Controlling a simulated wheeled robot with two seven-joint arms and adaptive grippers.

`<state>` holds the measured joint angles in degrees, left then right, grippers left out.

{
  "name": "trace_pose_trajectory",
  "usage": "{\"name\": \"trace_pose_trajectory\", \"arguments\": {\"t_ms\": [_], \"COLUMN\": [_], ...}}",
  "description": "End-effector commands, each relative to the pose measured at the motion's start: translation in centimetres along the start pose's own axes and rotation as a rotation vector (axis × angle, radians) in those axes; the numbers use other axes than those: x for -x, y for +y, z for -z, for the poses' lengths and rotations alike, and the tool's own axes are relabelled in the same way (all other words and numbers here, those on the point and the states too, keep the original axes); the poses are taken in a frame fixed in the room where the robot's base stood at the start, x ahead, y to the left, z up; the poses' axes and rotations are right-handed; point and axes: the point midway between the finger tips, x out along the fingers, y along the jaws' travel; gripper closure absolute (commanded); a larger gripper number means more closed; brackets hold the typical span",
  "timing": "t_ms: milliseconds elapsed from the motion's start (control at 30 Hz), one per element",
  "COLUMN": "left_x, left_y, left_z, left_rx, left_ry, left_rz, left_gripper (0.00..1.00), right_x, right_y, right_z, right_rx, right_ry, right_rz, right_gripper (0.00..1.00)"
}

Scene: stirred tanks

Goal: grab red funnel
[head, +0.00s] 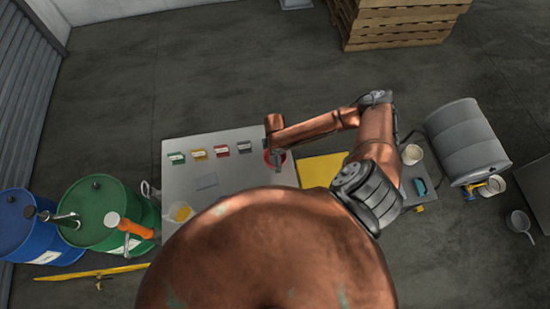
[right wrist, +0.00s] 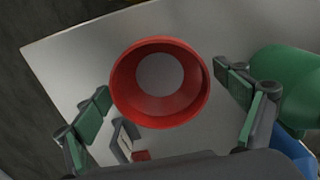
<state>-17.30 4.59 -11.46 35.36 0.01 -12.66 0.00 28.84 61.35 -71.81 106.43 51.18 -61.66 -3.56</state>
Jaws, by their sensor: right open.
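The red funnel (right wrist: 126,88) is in the right wrist view, seen from above with its round rim toward the camera and a pale grey circle inside. In the head view the funnel (head: 267,157) sits near the right edge of the grey table, partly hidden by my right arm and gripper. My right gripper (right wrist: 165,90) is open, with one green-padded finger on each side of the funnel. Gaps show between the pads and the rim, so it is not gripped. My right gripper (head: 278,158) also shows in the head view. My left gripper is not in view.
On the grey table (head: 180,191) stand several small coloured label cards (head: 199,154) and a container with yellow contents (head: 180,211). Green (head: 91,199) and blue (head: 20,222) drums stand left. A yellow panel (head: 320,170) and a grey drum (head: 465,138) are right.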

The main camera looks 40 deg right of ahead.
Motion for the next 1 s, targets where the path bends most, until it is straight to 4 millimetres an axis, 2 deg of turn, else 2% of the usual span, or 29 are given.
{"name": "trace_pose_trajectory", "arguments": {"t_ms": [100,233,600,867,1000], "left_x": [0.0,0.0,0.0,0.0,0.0], "left_y": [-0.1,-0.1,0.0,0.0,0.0], "left_z": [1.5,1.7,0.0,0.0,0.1], "left_rx": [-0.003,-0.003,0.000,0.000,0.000], "left_ry": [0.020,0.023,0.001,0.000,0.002], "left_rz": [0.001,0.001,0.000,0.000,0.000], "left_gripper": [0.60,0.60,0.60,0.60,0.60], "right_x": [-0.1,-0.1,-0.1,-0.1,-0.1], "right_y": [0.0,0.0,0.0,0.0,0.0], "right_z": [0.0,0.0,-0.1,-0.1,-0.1], "right_rx": [0.000,-0.001,-0.002,-0.002,-0.002], "right_ry": [0.001,0.001,0.001,0.001,0.001], "right_rz": [-0.001,-0.001,-0.001,0.000,0.000], "right_gripper": [0.10,0.11,0.36,0.54,0.54]}}
